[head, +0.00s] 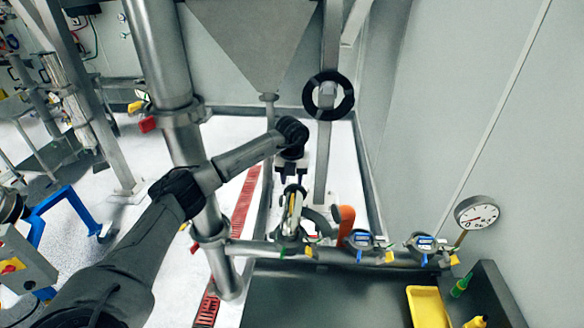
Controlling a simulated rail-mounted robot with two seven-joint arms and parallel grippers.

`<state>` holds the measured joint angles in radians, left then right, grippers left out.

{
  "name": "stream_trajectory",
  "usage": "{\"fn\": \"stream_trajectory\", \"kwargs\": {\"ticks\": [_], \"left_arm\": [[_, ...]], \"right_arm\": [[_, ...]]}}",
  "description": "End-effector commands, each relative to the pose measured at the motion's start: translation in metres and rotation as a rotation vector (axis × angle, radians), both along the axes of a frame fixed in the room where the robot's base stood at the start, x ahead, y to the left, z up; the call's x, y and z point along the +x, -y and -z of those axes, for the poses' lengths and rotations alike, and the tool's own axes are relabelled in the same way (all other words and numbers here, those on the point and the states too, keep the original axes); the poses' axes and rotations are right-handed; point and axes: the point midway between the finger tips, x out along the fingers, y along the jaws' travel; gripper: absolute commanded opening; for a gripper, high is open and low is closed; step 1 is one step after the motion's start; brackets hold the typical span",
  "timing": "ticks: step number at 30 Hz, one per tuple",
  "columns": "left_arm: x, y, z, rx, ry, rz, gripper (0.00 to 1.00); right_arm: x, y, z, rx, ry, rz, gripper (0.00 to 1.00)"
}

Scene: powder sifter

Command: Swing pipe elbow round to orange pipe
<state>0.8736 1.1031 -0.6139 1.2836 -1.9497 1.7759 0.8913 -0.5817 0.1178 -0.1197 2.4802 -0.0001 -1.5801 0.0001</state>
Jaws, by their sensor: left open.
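My left arm reaches in from the lower left, and its left gripper (291,180) points down near the middle of the head view. It is open, right above a silver curved fitting (293,209) that looks like the pipe elbow. Whether the fingers touch the fitting cannot be told. The orange pipe (346,219) is a short upright orange piece just right of the fitting, apart from it, behind the horizontal pipe. My right gripper is not in view.
A horizontal steel pipe (330,255) carries blue-marked valves (360,240) and a pressure gauge (477,213) at right. A thick vertical pipe (163,60) stands left of the gripper. A yellow tray (427,307) lies at lower right. A hopper (250,40) hangs above.

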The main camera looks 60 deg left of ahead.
Motion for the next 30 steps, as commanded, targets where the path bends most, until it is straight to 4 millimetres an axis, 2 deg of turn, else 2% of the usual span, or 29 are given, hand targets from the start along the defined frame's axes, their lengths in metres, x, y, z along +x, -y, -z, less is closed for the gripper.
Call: {"fn": "stream_trajectory", "kwargs": {"ticks": [6,15,21,30], "left_arm": [[0.0,0.001,0.039,-0.002,-0.003,0.001,0.4],[0.0,0.001,0.074,-0.002,0.0,0.001,0.4],[0.0,0.0,0.084,0.0,0.001,0.001,0.4],[0.0,0.0,0.086,0.0,0.001,0.001,0.4]], "right_arm": [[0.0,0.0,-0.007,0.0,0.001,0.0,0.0],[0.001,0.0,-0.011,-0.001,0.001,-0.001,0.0],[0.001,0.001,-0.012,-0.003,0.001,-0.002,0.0],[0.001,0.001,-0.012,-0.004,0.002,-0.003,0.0]]}}
